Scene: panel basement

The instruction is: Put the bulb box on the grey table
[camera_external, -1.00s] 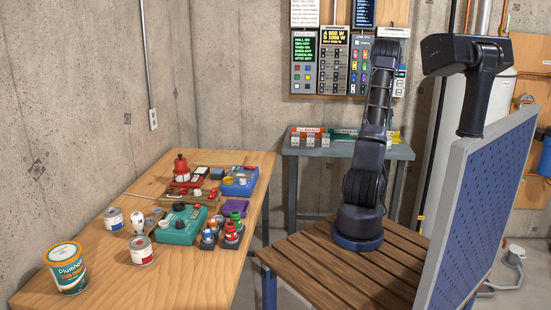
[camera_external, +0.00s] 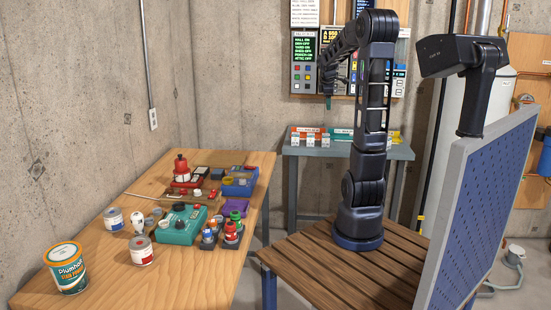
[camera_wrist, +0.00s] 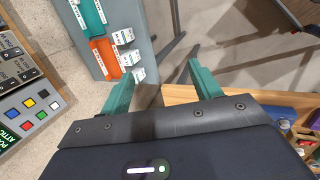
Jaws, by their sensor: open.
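The grey table (camera_external: 402,153) stands against the back wall, and a strip of it shows at the top of the wrist view (camera_wrist: 144,45). It bears an orange bin (camera_wrist: 104,58) and a teal bin (camera_wrist: 88,17), with small white boxes (camera_wrist: 126,57) beside them. I cannot tell which thing is the bulb box. My gripper (camera_wrist: 158,74) is open, its two green fingers apart with nothing between them. In the external view my gripper (camera_external: 326,82) is small and dark, in front of the wall panel and above the grey table's left end.
The wooden table (camera_external: 115,287) at left holds cans, a teal case (camera_external: 180,229), a blue bin (camera_external: 240,184) and several small parts. A switch panel (camera_external: 303,75) hangs on the back wall. A blue perforated board (camera_external: 485,210) stands at right.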

